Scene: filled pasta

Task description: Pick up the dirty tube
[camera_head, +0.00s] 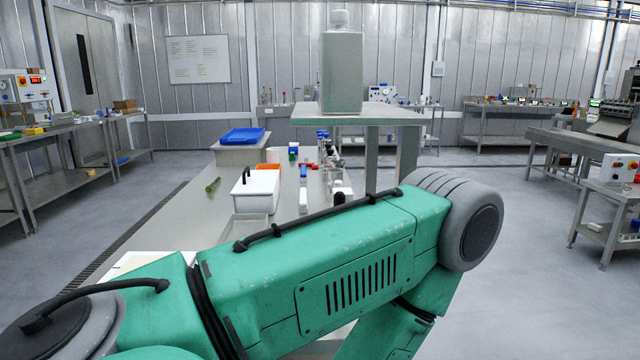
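A small olive-green tube (213,185) lies on the left side of the long grey table, near its edge. It looks like the dirty tube, but it is too small to see any dirt. One of my green arms crosses the foreground from the lower left to the right and hides the near part of the table. Neither of my grippers is in view, so I cannot see their fingers or anything in them.
A white container (257,190) stands right of the tube on the table (190,218). A blue tray (242,136) sits farther back. Several small items line the table's right side. A large grey bottle (342,70) stands on a raised stand (358,113) behind my arm.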

